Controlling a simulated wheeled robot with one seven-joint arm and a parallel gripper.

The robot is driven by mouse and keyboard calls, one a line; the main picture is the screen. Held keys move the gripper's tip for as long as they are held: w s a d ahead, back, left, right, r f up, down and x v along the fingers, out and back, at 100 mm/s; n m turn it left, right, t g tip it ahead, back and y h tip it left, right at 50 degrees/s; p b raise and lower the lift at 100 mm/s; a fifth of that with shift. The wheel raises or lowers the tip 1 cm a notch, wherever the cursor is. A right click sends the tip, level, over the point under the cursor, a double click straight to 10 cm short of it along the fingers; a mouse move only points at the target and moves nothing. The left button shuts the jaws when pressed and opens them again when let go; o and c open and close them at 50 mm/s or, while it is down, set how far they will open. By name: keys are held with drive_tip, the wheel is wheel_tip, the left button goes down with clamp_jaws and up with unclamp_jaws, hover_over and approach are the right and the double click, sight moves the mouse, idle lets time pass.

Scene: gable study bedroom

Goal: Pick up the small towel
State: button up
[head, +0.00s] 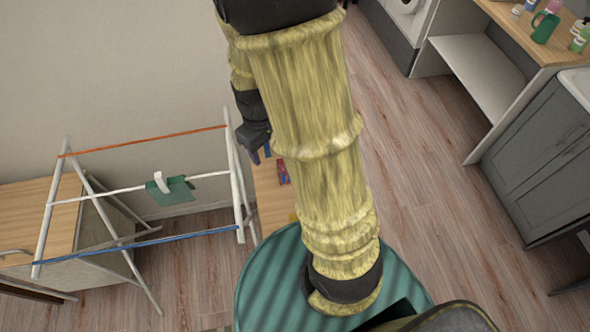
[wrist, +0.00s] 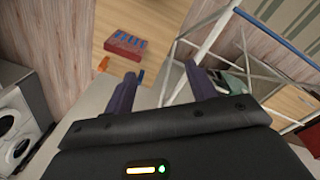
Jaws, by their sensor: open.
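A small green towel (head: 178,191) hangs over the white middle rail of a drying rack (head: 241,200) in the left of the head view. A white piece, perhaps a peg or a fold, sits at its top. The towel seems to show in the wrist view as a green and white patch (wrist: 232,85), partly hidden behind my right finger.
The rack has an orange rail and a blue rail. A wooden cabinet (head: 35,215) stands behind it. A red box with blue items (wrist: 125,43) rests on a wooden top. A grey cabinet (head: 545,165) and a counter with bottles are on the right.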

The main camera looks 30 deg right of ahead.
drive_tip(key=w+d+f+n+g+h+b, duration=0.1)
drive_tip(key=w+f+n+h, duration=0.2)
drive_tip(key=w+f+n, duration=0.2)
drive_tip(key=w+d+f+n+g+h+b, duration=0.1)
drive_tip(key=w+d+f+n+h+b, duration=0.1)
drive_tip(key=w+f+n, duration=0.2)
wheel_tip(320, 180, down, 2)
drive_tip(key=shift+w+d+f+n+h+b, duration=0.2)
drive_tip(key=shift+w+d+n+h+b, duration=0.15)
drive_tip(key=shift+n, duration=0.55)
drive_tip(key=p+x, duration=0.2)
drive_tip(key=x, duration=0.9)
drive_tip(key=shift+d+f+p, duration=0.1)
drive_tip(key=shift+f+p, duration=0.05)
drive_tip(key=shift+p, duration=0.15)
drive_tip(key=shift+d+f, duration=0.2)
drive_tip(key=shift+f, duration=0.2)
drive_tip(key=shift+w+p+x, duration=0.15)
drive_tip(key=shift+p+x, duration=0.45)
drive_tip(key=shift+x, duration=0.7)
drive_tip(key=shift+w+p+x, duration=0.15)
drive_tip(key=shift+p+x, duration=0.4)
drive_tip(key=shift+x, duration=0.7)
drive_tip(key=shift+d, duration=0.1)
